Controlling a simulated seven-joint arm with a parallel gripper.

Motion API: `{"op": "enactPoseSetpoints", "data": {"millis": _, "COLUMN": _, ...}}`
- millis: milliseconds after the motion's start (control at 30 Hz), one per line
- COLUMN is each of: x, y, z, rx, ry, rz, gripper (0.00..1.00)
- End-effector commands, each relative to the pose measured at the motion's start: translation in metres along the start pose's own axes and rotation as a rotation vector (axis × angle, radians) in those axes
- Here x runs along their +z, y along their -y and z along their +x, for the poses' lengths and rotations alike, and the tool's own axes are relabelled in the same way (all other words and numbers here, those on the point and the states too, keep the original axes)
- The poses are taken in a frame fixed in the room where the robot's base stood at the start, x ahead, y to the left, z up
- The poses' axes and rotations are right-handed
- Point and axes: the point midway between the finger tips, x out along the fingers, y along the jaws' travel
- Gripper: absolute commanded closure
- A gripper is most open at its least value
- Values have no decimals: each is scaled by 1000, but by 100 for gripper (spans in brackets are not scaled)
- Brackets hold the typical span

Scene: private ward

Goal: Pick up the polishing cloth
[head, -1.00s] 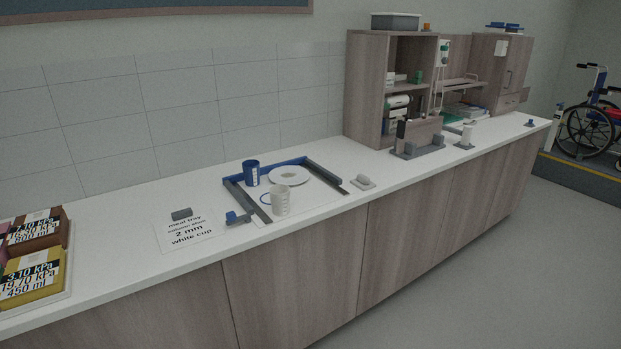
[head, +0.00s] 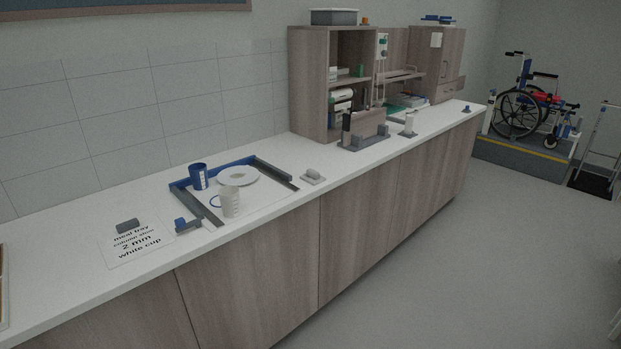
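I cannot make out a polishing cloth for certain in the head view. A small grey item (head: 127,226) lies on the counter at the top of a printed card (head: 138,246). Another small grey item (head: 313,175) lies on the counter right of the meal tray. Both are too small to identify. My gripper is not in view.
A long white counter (head: 60,258) runs along the wall. On it are a blue-edged tray (head: 265,190) with a blue cup (head: 198,176), white cup (head: 229,201) and plate (head: 238,176), and a wooden shelf unit (head: 308,85).

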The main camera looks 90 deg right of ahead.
Motion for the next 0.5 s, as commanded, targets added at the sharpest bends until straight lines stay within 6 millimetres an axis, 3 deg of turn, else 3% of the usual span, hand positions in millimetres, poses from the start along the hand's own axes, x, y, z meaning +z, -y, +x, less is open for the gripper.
{"op": "enactPoseSetpoints", "data": {"millis": 300, "x": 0, "y": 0, "z": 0, "rx": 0, "ry": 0, "rz": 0, "gripper": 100}}
{"op": "enactPoseSetpoints", "data": {"millis": 500, "x": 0, "y": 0, "z": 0, "rx": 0, "ry": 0, "rz": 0, "gripper": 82}}
